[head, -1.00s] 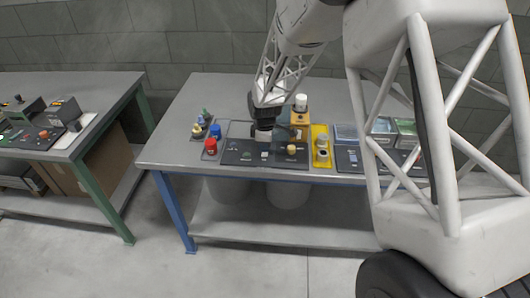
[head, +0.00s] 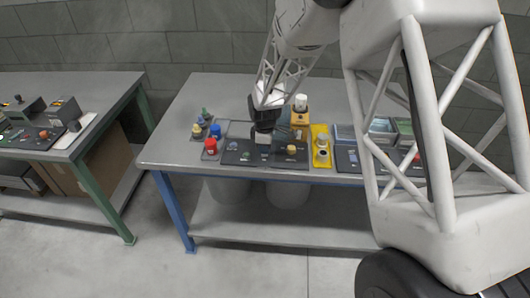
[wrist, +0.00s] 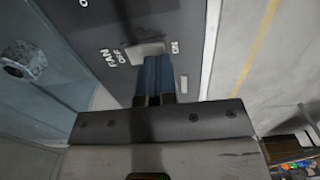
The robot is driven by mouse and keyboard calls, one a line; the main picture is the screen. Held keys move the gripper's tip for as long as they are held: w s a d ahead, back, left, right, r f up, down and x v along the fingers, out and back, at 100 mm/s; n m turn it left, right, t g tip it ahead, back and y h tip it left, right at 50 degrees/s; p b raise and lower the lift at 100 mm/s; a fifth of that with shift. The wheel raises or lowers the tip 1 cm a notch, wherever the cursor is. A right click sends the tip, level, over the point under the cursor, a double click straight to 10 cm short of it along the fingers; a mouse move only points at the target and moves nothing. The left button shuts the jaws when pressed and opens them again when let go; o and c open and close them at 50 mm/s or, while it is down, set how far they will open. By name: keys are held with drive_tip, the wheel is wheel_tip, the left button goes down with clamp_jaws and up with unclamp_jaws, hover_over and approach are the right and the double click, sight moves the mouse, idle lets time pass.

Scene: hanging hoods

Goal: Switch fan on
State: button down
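The fan switch (wrist: 146,48) is a light grey piece on a dark grey panel (wrist: 100,25) in the wrist view. "FAN" and "OFF" are printed to its left and "ON" to its right. My gripper (wrist: 154,62) has its two blue fingers side by side with no clear gap, their tips at the lower edge of the switch. I cannot tell whether they touch it. The fingers partly cover the panel below the switch. In the head view my gripper (head: 263,138) is low over the middle table, and the switch is too small to make out.
The middle table (head: 180,152) holds a dark mat (head: 235,155) with small items, red and blue caps, and a yellow tray (head: 320,162). Another table (head: 95,90) stands at the left. In the wrist view, a translucent pane (wrist: 50,85) is left of the panel.

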drive_tip(key=shift+f, duration=0.75)
idle(0.7)
drive_tip(key=shift+r, duration=3.55)
drive_tip(key=shift+s+d+r, duration=0.15)
drive_tip(key=shift+d+r, duration=0.1)
drive_tip(key=shift+r, duration=0.1)
drive_tip(key=s+d+r+m+t, duration=0.1)
drive_tip(key=s+d+r+m, duration=0.8)
drive_tip(key=s+d+r, duration=0.8)
drive_tip(key=s+d+r+m, duration=0.1)
drive_tip(key=s+d+m, duration=0.1)
drive_tip(key=s, duration=0.5)
drive_tip(key=s+d+r+m+t, duration=0.1)
drive_tip(key=s+d+r+m, duration=0.1)
drive_tip(key=s, duration=0.6)
drive_tip(key=s+d+r+m, duration=0.1)
drive_tip(key=s+d+m, duration=0.3)
drive_tip(key=s, duration=0.4)
drive_tip(key=shift+d+r+m+t, duration=0.2)
drive_tip(key=shift+r+m+t, duration=0.15)
drive_tip(key=shift+m, duration=0.25)
